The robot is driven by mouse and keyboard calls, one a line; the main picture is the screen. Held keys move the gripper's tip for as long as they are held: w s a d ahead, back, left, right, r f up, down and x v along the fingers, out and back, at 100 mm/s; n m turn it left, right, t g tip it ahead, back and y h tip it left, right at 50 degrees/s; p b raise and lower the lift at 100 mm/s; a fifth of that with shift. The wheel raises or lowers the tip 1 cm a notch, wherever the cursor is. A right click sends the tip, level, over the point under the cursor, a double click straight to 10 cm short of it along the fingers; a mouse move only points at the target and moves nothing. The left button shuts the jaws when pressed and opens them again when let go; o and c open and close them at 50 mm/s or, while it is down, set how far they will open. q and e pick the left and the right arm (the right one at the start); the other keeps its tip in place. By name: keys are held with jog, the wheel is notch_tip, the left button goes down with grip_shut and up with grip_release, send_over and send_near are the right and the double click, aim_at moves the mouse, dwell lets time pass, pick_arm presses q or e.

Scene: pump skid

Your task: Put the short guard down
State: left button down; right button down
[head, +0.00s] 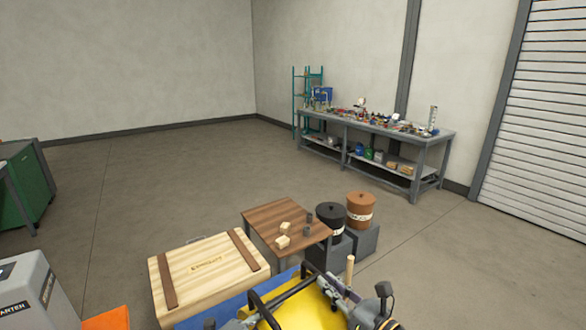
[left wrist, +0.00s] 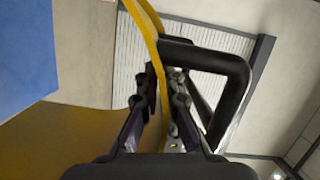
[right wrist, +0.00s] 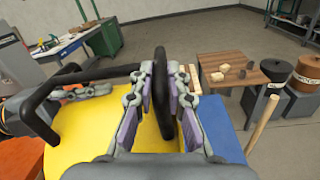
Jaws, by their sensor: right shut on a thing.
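The short guard is a yellow cover (head: 293,308) with black bar handles, at the bottom of the head view. It also fills the middle of the right wrist view (right wrist: 88,140). My right gripper (right wrist: 163,78) is shut on one black handle (right wrist: 161,60), which runs between its fingers. My left gripper (left wrist: 162,78) has its fingers on either side of the yellow guard's curved edge (left wrist: 150,22), close to the other black handle (left wrist: 215,55). Whether its fingers press on anything is unclear. The guard's underside is hidden.
A wooden crate (head: 207,272) stands left of a small brown table (head: 272,220) with blocks. Black (head: 331,217) and orange (head: 360,208) pots stand on grey blocks to the right. A blue surface (right wrist: 222,140) lies beside the guard. Open floor lies beyond.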

jog(key=shift+w+r, duration=0.1)
jog(key=shift+r, duration=0.25)
